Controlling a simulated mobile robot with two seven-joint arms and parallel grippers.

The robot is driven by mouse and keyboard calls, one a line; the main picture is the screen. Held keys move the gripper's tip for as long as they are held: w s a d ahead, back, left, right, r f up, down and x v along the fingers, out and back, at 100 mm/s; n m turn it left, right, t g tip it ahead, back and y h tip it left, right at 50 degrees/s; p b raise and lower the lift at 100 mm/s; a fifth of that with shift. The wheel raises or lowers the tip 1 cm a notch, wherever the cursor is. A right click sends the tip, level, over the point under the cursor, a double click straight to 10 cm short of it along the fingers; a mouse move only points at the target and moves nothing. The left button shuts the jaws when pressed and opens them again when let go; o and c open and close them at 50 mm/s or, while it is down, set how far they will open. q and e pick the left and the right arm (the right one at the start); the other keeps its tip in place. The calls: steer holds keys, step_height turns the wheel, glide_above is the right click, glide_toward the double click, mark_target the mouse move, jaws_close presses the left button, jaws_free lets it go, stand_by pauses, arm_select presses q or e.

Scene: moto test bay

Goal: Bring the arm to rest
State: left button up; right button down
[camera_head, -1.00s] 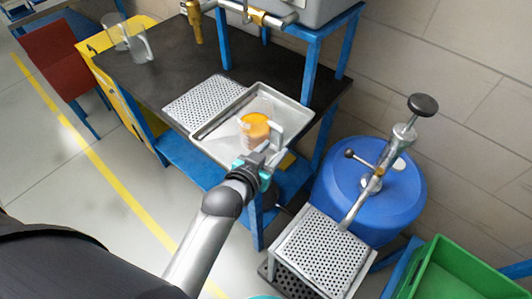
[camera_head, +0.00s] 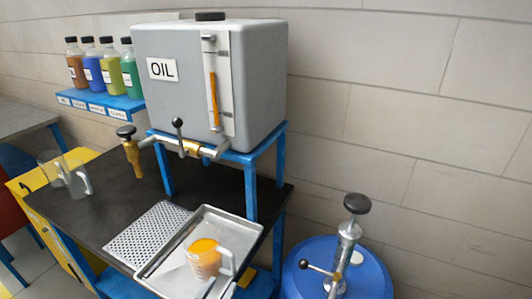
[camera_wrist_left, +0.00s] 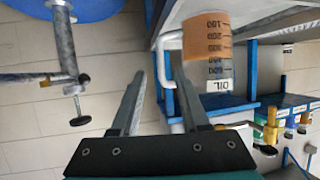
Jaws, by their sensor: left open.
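A clear measuring jug with orange liquid (camera_head: 204,257) stands upright in the metal tray (camera_head: 251,229) on the dark bench. In the left wrist view the jug (camera_wrist_left: 207,42) shows upside down with its scale, and its white handle lies in line with the gap between my fingers. My left gripper (camera_wrist_left: 161,62) is open, its two fingers apart. I cannot tell whether they touch the handle. In the head view my left arm is almost wholly below the bottom edge. My right gripper is in neither view.
A grey oil tank (camera_head: 262,85) on a blue stand, with a brass tap (camera_head: 133,158), is behind the tray. A perforated plate (camera_head: 147,234) and empty clear jugs (camera_head: 76,181) are left. A blue drum with a pump (camera_head: 341,258) is right.

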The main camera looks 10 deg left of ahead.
arm_select(q)
steer(key=s+a+f+g+y, duration=0.1)
steer(key=s+f+g, duration=0.1)
steer(key=s+g, duration=0.45)
steer(key=s+a+f+g, duration=0.15)
steer(key=s+g, duration=0.25)
steer(key=s, duration=0.6)
step_height(320, 180, down, 25)
steer(key=s+b, duration=0.3)
steer(key=s+a+f+g+b, duration=0.2)
steer(key=s+f+b, duration=0.1)
steer(key=s+f, duration=1.1)
steer(key=shift+a+f+m+y, duration=0.3)
steer(key=shift+f+m, duration=0.1)
steer(key=shift+f, duration=0.55)
